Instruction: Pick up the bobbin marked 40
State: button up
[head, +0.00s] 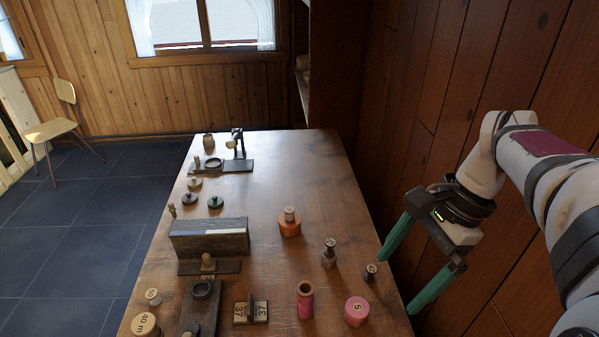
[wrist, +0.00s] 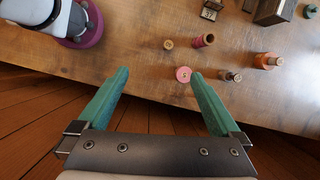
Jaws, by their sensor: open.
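A pale wooden bobbin (head: 145,324) at the near left of the table in the head view has "40 m" on its top, and the frame edge cuts it off. A small pale spool (head: 153,296) stands just behind it, its mark too small to read. My gripper (head: 397,286) is open and empty past the table's right edge, far right of the "40 m" bobbin. Its green fingers (wrist: 159,73) are spread in the wrist view, where a pink spool (wrist: 183,74) shows near the right fingertip. A wooden-topped spool (wrist: 168,44) lies beyond; its mark is unreadable.
The pink spool marked 5 (head: 357,311), a red tube-like spool (head: 305,300), an orange spool (head: 289,224) and two dark-bodied spools (head: 330,253) (head: 371,273) stand on the right. A card stand marked 37 (head: 251,311) and a dark block (head: 209,238) stand left of them. The far right tabletop is clear.

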jog(key=s+a+f+n+h, duration=0.1)
jog(key=s+a+f+n, duration=0.3)
jog(key=s, duration=0.4)
jog(key=s+a+f+n+h, duration=0.1)
jog(key=s+a+f+n, duration=0.3)
jog(key=s+a+n, duration=0.2)
jog(key=shift+s+a, duration=0.65)
jog(key=shift+s, duration=0.2)
jog(key=c, duration=0.4)
jog(key=w+a+f+n+t+h, duration=0.2)
jog(key=w+a+f+n+h, duration=0.1)
jog(key=n, duration=0.6)
jog(key=w+a+f+n+t+h, duration=0.2)
jog(key=w+a+f+n+h, duration=0.1)
jog(key=f+n+h, duration=0.3)
jog(key=w+a+f+n+t+h, duration=0.2)
jog(key=w+a+f+n+h, duration=0.2)
jog(key=n, duration=1)
jog(key=shift+w+a+f+h, duration=0.1)
jog(key=shift+w+f+h, duration=0.2)
jog(key=shift+f, duration=0.6)
jog(key=shift+w+f+h, duration=0.2)
jog(key=shift+w+f, duration=0.1)
jog(key=shift+f, duration=0.6)
jog(key=x, duration=1)
jog(key=w+x, duration=0.1)
jog(key=x, duration=0.4)
jog(key=shift+w+r, duration=0.1)
